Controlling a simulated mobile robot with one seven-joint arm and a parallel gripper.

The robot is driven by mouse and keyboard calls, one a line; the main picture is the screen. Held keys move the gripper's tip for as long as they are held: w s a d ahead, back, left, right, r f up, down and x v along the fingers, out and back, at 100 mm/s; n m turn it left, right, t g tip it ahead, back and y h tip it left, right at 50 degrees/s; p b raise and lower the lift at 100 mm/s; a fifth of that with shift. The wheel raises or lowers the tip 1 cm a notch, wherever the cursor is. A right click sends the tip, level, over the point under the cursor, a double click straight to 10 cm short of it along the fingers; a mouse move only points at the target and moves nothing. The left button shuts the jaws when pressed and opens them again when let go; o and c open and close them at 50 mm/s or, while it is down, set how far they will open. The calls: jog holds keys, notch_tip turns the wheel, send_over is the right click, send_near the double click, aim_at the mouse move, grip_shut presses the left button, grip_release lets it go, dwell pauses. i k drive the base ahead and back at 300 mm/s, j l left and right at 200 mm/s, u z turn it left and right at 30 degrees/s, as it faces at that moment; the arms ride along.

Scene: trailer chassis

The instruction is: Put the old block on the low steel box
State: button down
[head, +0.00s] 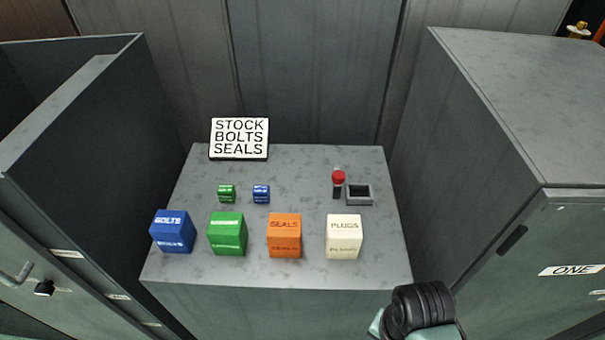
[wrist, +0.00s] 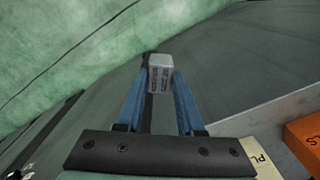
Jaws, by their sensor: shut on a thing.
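My gripper (wrist: 160,80) has blue fingers and is shut on a small grey block (wrist: 160,70) with dark print on its face, probably the old block. It holds the block at its fingertips, clear of any surface I can make out. In the head view only part of my arm shows at the lower right; the fingers and held block are out of that view. The grey steel box with a flat mottled top (head: 300,272), probably the low steel box, stands in the middle. Its edge also shows at lower right in the wrist view (wrist: 270,122).
Blue (head: 172,232), green (head: 227,234), orange (head: 285,236) and white (head: 344,237) blocks line the top's front. The top's middle is clear.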

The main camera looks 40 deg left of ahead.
aim_at(209, 191)
jog(key=k+u, duration=0.15)
jog(key=u, duration=0.75)
